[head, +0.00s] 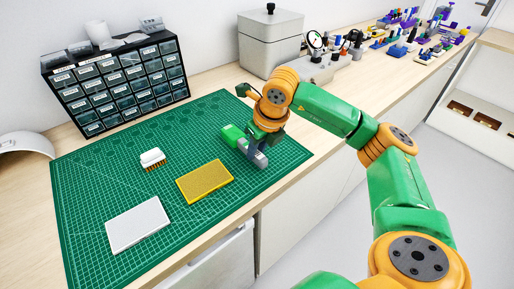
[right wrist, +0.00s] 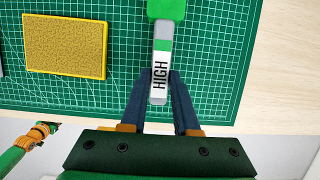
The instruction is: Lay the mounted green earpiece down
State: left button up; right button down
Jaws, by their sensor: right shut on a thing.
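The green earpiece (head: 232,136) is a green block at the end of a grey handle. In the right wrist view the green block (right wrist: 167,9) is at the top edge, cut off by the frame. The handle (right wrist: 161,50) carries a white label reading HIGH and a green band. My right gripper (head: 257,157) is shut on this handle, with a dark finger on each side in the right wrist view (right wrist: 161,80). The earpiece is over the right part of the green mat; I cannot tell whether it touches it. A small part of my left arm shows at the lower left of the wrist view.
The cutting mat (head: 95,190) holds a yellow textured pad (head: 205,181), a white pad (head: 138,224) and a brush (head: 152,159). A drawer cabinet (head: 120,85) and a grey bin (head: 270,42) stand behind. Bare mat lies between the brush and the cabinet.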

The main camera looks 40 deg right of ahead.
jog(key=shift+f, duration=0.25)
jog(key=c, duration=0.6)
grip_release()
jog(key=b+v, duration=0.1)
jog(key=v, duration=0.6)
jog(key=shift+r, duration=0.1)
